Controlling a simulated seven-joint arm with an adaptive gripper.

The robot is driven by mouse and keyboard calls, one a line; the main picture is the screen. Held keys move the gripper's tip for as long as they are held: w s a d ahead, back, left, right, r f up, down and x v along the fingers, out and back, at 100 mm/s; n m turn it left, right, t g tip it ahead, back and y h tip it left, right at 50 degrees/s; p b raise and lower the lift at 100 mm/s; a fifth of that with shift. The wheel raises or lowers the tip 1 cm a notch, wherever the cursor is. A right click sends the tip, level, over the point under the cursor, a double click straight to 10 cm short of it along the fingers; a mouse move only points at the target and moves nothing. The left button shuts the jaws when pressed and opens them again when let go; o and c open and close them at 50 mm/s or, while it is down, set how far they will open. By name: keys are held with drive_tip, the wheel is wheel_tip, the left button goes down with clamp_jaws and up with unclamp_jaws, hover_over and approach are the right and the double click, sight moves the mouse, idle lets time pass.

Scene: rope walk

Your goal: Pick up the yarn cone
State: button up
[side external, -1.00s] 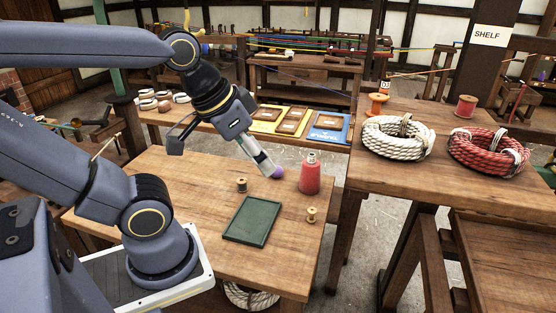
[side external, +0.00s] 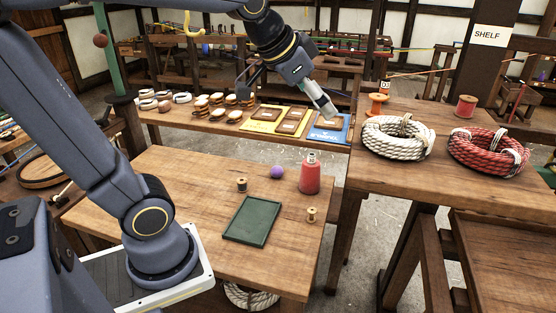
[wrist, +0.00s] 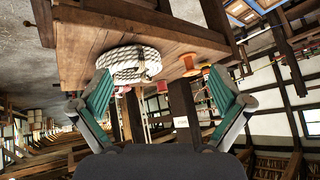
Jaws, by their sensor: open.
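The yarn cone (side external: 310,178), red with a grey top, stands upright on the near wooden table, right of a purple ball, in the side view. My gripper (side external: 324,102) is raised well above and behind the cone, apart from it, seemingly over the back bench. In the wrist view my gripper (wrist: 160,85) has its two green-padded fingers spread wide, with nothing between them. I cannot make out the cone in the wrist view.
On the near table are the purple ball (side external: 277,172), a green tray (side external: 251,221) and two small spools (side external: 242,185) (side external: 311,215). Rope coils, white (side external: 397,138) and red (side external: 488,150), lie on the higher right table. The near table's left part is clear.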

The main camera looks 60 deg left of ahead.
drive_tip(key=w+a+f, duration=0.3)
drive_tip(key=w+a, duration=0.3)
drive_tip(key=w, duration=0.3)
drive_tip(key=n+g, duration=0.3)
drive_tip(key=n, duration=0.1)
hover_over(309, 160)
drive_tip(key=s, duration=0.4)
wheel_tip(309, 160, down, 21)
drive_tip(key=x, duration=1)
drive_tip(key=shift+s+d+f, duration=0.15)
drive_tip(key=shift+s+d, duration=0.15)
drive_tip(key=shift+s, duration=0.05)
drive_tip(key=shift+s+x, duration=0.2)
drive_tip(key=shift+x, duration=2.95)
drive_tip(key=shift+a, duration=0.15)
drive_tip(key=shift+c, duration=0.4)
